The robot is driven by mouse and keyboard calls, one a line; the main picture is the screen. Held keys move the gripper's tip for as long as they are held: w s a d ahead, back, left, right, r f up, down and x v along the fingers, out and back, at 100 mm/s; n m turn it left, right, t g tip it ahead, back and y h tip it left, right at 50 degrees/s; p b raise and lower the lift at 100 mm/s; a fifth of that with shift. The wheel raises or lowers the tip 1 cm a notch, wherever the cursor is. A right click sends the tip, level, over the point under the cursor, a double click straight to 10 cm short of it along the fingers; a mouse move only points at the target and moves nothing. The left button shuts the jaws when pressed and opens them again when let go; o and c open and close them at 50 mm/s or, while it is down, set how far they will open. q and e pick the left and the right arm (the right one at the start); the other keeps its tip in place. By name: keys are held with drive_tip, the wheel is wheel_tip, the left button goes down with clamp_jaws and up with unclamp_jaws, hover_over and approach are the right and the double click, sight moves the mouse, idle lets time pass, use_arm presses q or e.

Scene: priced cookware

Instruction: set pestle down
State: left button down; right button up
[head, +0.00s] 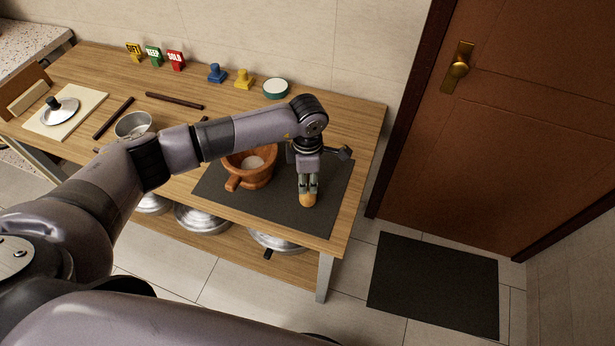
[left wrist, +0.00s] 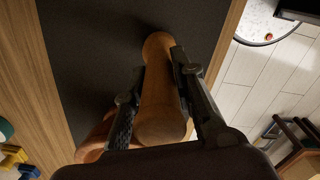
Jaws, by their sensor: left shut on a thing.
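My left gripper (head: 308,187) is shut on the wooden pestle (head: 307,200), over the right part of the dark mat (head: 334,203). In the left wrist view the pestle (left wrist: 161,95) lies between the two fingers (left wrist: 160,88), its rounded far end pointing to the mat (left wrist: 90,40). Whether that end touches the mat I cannot tell. The brown wooden mortar (head: 262,177) stands on the mat to the left of the gripper, with something pale inside. Its edge also shows in the left wrist view (left wrist: 92,140). My right gripper is not in view.
The wooden table (head: 366,128) carries a metal bowl (head: 133,124), a board (head: 87,104) with a lid, dark sticks (head: 174,101), coloured tags (head: 176,61), stamps (head: 244,80) and a green-white dish (head: 275,87). The mat is bare around the pestle.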

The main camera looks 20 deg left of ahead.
use_arm(q)
drive_tip(key=shift+f, duration=0.15)
drive_tip(key=c, duration=1.8)
unclamp_jaws()
drive_tip(key=o, duration=0.4)
drive_tip(key=shift+o, duration=0.3)
drive_tip(key=shift+r, duration=0.35)
wheel_tip(320, 180, up, 10)
drive_tip(key=b, duration=0.3)
drive_tip(key=shift+r, duration=0.85)
